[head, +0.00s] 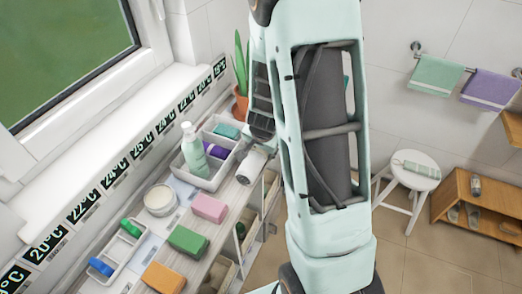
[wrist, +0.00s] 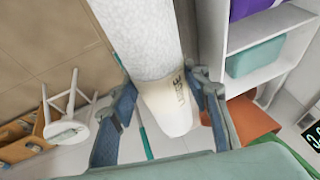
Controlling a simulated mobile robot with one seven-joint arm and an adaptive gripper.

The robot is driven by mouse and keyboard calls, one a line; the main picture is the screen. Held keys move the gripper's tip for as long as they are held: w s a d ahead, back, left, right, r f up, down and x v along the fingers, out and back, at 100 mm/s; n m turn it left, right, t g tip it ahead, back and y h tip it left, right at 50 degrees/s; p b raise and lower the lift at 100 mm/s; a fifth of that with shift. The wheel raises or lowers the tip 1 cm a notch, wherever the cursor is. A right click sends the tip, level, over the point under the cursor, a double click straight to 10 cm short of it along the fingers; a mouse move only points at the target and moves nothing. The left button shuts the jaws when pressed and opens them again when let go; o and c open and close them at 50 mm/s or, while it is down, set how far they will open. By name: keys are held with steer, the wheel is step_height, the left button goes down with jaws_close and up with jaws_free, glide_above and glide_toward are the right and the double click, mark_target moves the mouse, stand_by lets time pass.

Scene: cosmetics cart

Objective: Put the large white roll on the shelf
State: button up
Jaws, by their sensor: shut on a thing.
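The large white roll (wrist: 142,38) runs down from the top edge of the wrist view, its cream printed end (wrist: 172,112) between the fingers. My gripper (wrist: 168,100) is shut on it, one dark finger on each side. In the head view the roll (head: 251,165) is tilted, by the right edge of the cart top, and partly hidden by my arm. I cannot tell whether it touches the cart. The cart's open compartments (head: 249,216) show below the top. A low wooden shelf (head: 462,222) with slippers stands at the far right.
A white tray (head: 207,183) with a pump bottle (head: 192,150) and purple and teal items is close to the roll. A terracotta pot (head: 241,106) stands behind it. Soaps and a round jar (head: 160,200) crowd the cart top. A stool (head: 408,178) stands at right; floor between is clear.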

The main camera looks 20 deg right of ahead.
steer(key=o, duration=1)
steer(key=shift+f, duration=0.15)
steer(key=o, duration=0.4)
steer(key=shift+o, duration=0.2)
